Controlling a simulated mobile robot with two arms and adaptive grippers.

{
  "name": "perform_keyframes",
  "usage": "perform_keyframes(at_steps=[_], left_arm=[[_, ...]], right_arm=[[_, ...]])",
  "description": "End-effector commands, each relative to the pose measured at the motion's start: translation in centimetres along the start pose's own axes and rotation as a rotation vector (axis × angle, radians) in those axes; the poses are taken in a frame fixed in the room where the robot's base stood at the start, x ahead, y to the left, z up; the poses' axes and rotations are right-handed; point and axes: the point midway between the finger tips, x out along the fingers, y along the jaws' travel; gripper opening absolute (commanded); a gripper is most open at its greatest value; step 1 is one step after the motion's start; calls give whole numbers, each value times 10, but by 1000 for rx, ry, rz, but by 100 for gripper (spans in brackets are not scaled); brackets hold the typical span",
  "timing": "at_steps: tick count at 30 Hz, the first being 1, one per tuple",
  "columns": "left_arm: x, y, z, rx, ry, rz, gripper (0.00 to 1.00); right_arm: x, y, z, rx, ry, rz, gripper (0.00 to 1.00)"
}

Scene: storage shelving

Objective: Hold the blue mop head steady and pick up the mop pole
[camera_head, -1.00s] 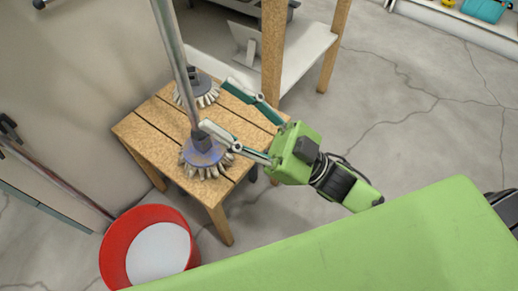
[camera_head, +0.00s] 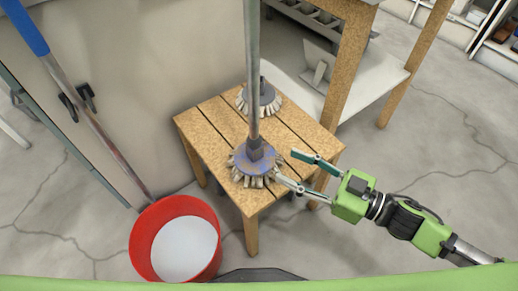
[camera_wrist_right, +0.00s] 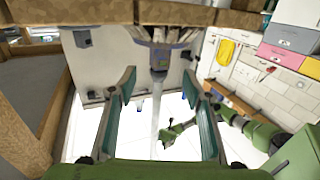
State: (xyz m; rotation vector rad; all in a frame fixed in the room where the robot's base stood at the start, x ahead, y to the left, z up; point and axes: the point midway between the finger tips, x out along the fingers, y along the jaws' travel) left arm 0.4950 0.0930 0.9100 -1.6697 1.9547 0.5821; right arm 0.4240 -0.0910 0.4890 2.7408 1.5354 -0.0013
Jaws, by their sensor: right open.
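The blue mop head (camera_head: 242,159) with pale bristles sits on the wooden stool (camera_head: 205,120). A grey pole (camera_head: 252,70) rises from its socket. My right gripper (camera_head: 284,166) is open and empty, just right of the mop head, its fingers pointing at it. In the right wrist view, which looks upside down, the fingers (camera_wrist_right: 158,80) stand apart with the mop head (camera_wrist_right: 160,36) and pole (camera_wrist_right: 156,112) seen between them. My left gripper is outside the head view; a small green arm (camera_wrist_right: 248,130) in the wrist view appears to be mine, its jaws unclear.
A second, greyish mop head (camera_head: 262,97) sits behind on the stool. A red bucket (camera_head: 143,245) stands front left. A blue-topped pole (camera_head: 75,90) leans at the left wall. A wooden shelf (camera_head: 343,65) stands behind right. Floor is clear at right.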

Motion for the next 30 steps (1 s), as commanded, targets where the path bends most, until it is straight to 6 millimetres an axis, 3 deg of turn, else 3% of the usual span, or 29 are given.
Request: perform_keyframes(at_steps=[15,21,30], left_arm=[[0,0,0,0,0,0,28],[0,0,0,0,0,0,28],[0,0,0,0,0,0,28]], right_arm=[[90,0,-1,0,3,1,46],[105,0,0,-1,1,1,46],[107,0,0,0,0,1,46]])
